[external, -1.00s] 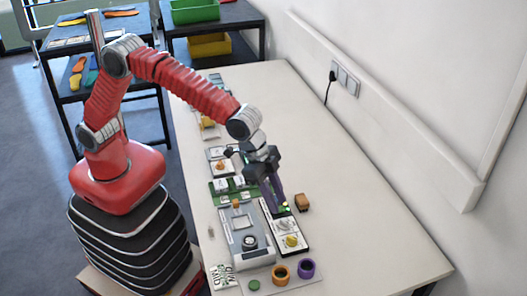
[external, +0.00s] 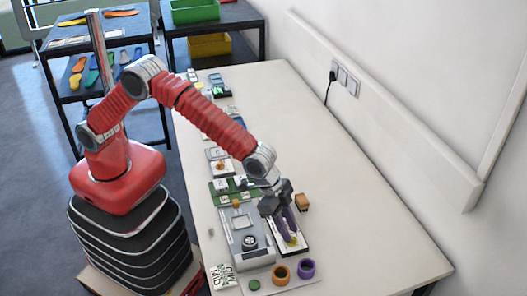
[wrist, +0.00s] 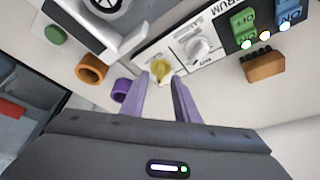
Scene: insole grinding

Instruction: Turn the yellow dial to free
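The yellow dial (wrist: 160,69) sits at the end of the white control panel (wrist: 178,56) in the wrist view. Its label is too small to read, so I cannot tell its setting. My gripper (wrist: 163,80) is open, with its two purple fingers apart and nothing between them. The dial shows just beyond the fingertips, nearer the left finger; I cannot tell any contact.
A white dial (wrist: 197,49), a green switch (wrist: 243,20) and a blue switch (wrist: 290,12) share the panel. A brown brush-like block (wrist: 264,67) lies beside it. Orange (wrist: 91,68) and purple rings (wrist: 122,90) stand close to the dial. The table (external: 350,220) right of the panel is clear.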

